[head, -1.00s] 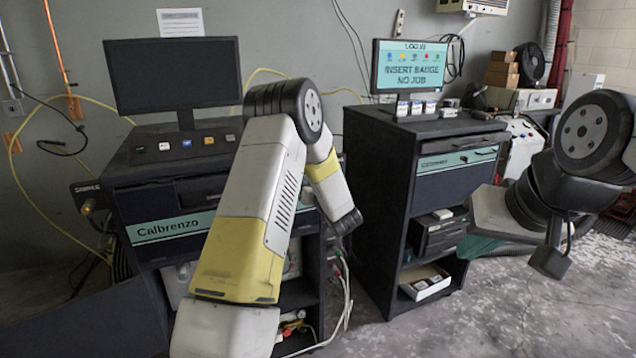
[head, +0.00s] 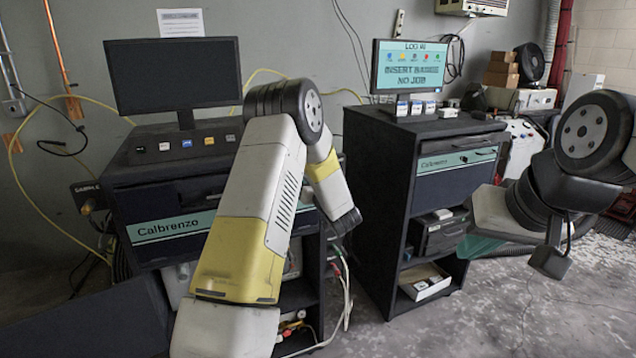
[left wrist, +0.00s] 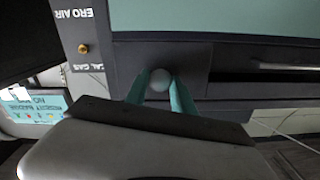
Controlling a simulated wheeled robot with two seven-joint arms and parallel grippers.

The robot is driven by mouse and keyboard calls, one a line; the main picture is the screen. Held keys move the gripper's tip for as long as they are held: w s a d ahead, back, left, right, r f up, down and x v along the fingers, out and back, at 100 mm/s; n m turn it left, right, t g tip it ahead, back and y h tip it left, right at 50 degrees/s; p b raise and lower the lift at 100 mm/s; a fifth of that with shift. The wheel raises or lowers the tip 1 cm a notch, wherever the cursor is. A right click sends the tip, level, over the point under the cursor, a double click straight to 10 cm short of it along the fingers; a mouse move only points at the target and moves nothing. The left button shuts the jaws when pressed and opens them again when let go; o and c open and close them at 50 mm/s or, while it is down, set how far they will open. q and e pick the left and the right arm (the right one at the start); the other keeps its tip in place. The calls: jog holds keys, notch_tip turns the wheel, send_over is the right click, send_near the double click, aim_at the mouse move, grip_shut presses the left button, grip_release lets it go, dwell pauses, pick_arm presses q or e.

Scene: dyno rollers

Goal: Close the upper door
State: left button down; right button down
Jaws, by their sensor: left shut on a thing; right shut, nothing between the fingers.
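The left cabinet (head: 130,262) has a dark front with a teal "Calbrenzo" strip. My left arm crosses in front of it, and my left gripper is hidden behind that arm in the head view. I cannot tell how far the upper door stands open. My right gripper (head: 478,247) is shut and empty, in front of the right cabinet (head: 372,190).
A dark panel (head: 85,325) stands out at the lower left, near the left cabinet. A black monitor (head: 172,75) and a lit monitor (head: 409,66) stand on the cabinets. Cables hang beside the left cabinet. Concrete floor (head: 500,310) is clear at the lower right.

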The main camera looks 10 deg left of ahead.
pick_arm(q)
jog(key=shift+w+a+r, duration=0.15)
jog(key=shift+w+a, duration=0.15)
jog(key=shift+w, duration=0.15)
jog(key=shift+w+a+r, duration=0.15)
jog(key=shift+w+a, duration=0.1)
jog(key=shift+w, duration=0.2)
jog(key=c, duration=1.1)
grip_release()
jog(key=shift+o, duration=0.2)
jog(key=v, duration=0.7)
jog(key=shift+s+d, duration=0.2)
jog(key=shift+s, duration=0.1)
